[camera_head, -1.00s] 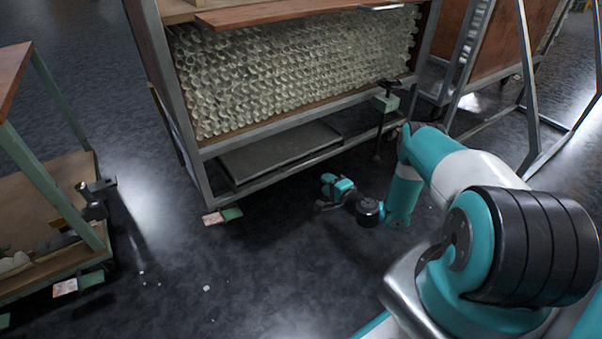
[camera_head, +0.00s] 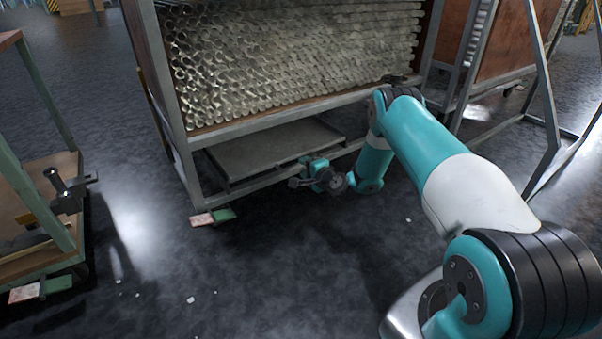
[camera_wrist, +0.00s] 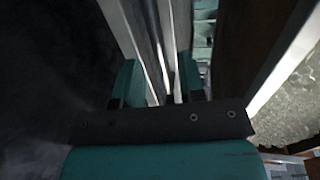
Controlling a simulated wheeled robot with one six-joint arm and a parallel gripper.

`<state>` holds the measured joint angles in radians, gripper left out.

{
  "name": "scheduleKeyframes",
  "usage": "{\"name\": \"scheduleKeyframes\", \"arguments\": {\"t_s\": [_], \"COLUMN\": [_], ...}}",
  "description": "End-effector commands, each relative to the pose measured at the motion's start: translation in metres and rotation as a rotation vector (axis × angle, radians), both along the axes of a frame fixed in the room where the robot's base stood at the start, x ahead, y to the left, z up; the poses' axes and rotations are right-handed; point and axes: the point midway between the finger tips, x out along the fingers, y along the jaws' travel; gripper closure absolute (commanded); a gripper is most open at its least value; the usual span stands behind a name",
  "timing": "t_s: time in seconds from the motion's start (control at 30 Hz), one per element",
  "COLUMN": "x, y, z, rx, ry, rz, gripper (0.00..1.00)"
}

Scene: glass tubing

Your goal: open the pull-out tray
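The pull-out tray (camera_head: 275,150) is a flat dark grey panel low in the metal rack, under the glass tubing. In the head view my gripper (camera_head: 296,181) is at the rack's lower front rail, close to the tray's front edge. In the wrist view my gripper (camera_wrist: 162,84) has its two teal fingers apart, with pale metal bars (camera_wrist: 150,45) running between them. I cannot tell whether the fingers touch the bars. My wrist partly hides the right part of the tray's front.
Stacked glass tubes (camera_head: 290,60) fill the rack above the tray. A green-framed cart (camera_head: 45,180) stands at the left. Another rack and slanted metal legs (camera_head: 545,95) stand at the right. The floor (camera_head: 250,265) in front of the tray is mostly clear, with small pale bits.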

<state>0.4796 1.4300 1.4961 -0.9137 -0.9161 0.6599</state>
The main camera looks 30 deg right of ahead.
Motion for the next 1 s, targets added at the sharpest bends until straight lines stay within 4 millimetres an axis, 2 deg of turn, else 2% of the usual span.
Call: {"name": "scheduleKeyframes", "arguments": {"t_s": [0.03, 0.2, 0.57, 0.67, 0.73, 1.0], "x": [0.009, 0.027, 0.033, 0.032, 0.032, 0.031], "y": [0.001, 0.001, 0.001, 0.001, 0.001, 0.002], "z": [-0.004, -0.007, -0.006, -0.006, -0.006, -0.006], "rx": [-0.003, -0.001, 0.003, 0.003, 0.003, 0.002], "ry": [-0.005, -0.002, 0.000, 0.000, 0.000, 0.001], "rz": [0.002, 0.001, -0.001, -0.002, -0.002, 0.000], "gripper": [0.63, 0.63, 0.63, 0.82, 0.98, 1.00]}}
